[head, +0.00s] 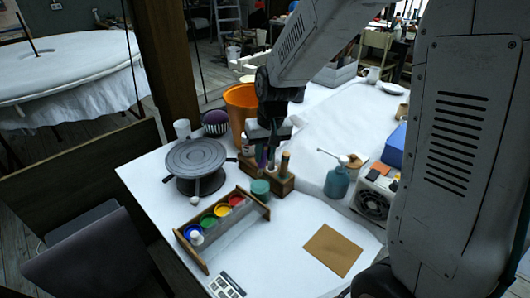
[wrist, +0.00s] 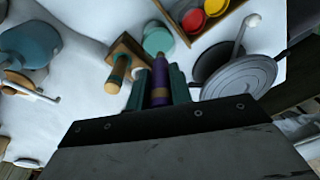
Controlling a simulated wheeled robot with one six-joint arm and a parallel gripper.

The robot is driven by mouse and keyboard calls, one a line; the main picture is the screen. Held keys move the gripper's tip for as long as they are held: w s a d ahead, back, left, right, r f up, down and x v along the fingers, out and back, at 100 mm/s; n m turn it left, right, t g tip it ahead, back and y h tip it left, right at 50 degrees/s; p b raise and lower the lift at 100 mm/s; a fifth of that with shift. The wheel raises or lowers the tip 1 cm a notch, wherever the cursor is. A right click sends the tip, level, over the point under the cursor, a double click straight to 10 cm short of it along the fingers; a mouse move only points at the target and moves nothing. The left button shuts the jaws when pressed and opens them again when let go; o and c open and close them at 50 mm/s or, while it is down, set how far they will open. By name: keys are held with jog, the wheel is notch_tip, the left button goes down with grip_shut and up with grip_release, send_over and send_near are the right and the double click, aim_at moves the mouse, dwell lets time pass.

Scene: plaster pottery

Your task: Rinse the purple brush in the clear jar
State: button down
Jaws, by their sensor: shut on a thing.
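My gripper (wrist: 160,88) is shut on the purple brush (wrist: 160,72), which stands between its two teal fingers. In the head view my gripper (head: 264,142) is above the wooden brush block, and the purple brush (head: 261,158) hangs below it. A pale teal jar (head: 260,189) stands at the block's front side; it also shows in the wrist view (wrist: 158,40), just beyond the brush. It is the only jar I see by the brush, and I cannot tell whether it is clear. The brush's lower end is hidden, so I cannot tell whether it touches the jar or block.
The wooden block (head: 283,186) holds another handle (head: 284,161). A paint tray (head: 236,230) lies in front, a grey turntable (head: 195,158) at left, an orange bucket (head: 240,101) behind. A blue bottle (head: 337,182) stands at right. The table front is partly bare, near a brown board (head: 332,250).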

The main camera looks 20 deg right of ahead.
jog(key=shift+r, duration=1.5)
